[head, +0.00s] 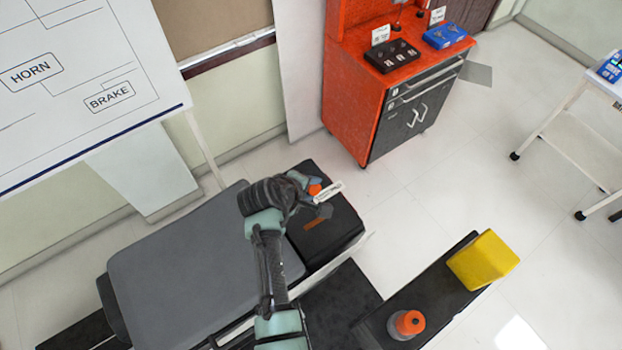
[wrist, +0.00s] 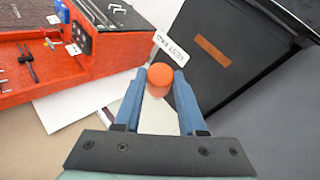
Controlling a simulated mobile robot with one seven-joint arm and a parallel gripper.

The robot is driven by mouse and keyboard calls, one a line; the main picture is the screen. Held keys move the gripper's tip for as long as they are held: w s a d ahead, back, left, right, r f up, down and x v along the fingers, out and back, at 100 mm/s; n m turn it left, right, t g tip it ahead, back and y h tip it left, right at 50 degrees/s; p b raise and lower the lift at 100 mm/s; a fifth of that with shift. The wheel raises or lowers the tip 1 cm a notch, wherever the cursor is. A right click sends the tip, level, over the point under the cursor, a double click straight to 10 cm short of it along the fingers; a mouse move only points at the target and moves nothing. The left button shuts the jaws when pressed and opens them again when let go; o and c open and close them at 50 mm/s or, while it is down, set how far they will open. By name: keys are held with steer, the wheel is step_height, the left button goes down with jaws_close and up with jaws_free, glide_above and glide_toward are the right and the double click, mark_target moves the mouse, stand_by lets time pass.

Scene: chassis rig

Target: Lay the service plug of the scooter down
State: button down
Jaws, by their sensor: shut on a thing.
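The service plug is the orange round-topped piece (wrist: 160,76) between the blue fingers of my gripper (wrist: 158,82) in the wrist view. My gripper is shut on it. In the head view the plug (head: 315,189) shows as a small orange spot at my gripper (head: 308,187), over the scooter's black end box (head: 343,235). A white lettered tag (wrist: 172,48) shows just beyond the plug. The scooter's grey padded top (head: 180,260) lies left of the box. The plug's lower part is hidden, and I cannot tell whether it touches anything.
A black bench (head: 450,300) at lower right carries an orange-topped dark piece (head: 407,323) and a yellow block (head: 483,261). A red cabinet (head: 350,110) with trays stands behind. A white cart (head: 585,150) is at far right. The floor between is clear.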

steer(key=shift+w+f, duration=0.4)
steer(key=shift+f, duration=0.15)
steer(key=shift+s+f+b, duration=0.3)
steer(key=shift+f+b, duration=0.5)
steer(key=shift+b, duration=0.25)
steer(key=f, duration=0.1)
steer(key=f+b, duration=0.1)
steer(key=b, duration=0.1)
steer(key=shift+w+f, duration=0.25)
steer(key=shift+f, duration=0.15)
steer(key=shift+f+b, duration=1)
steer(key=shift+f, duration=0.25)
steer(key=shift+c, duration=2)
jaws_free()
steer(key=shift+s, duration=0.1)
steer(key=b+v, duration=0.2)
steer(key=v, duration=1.1)
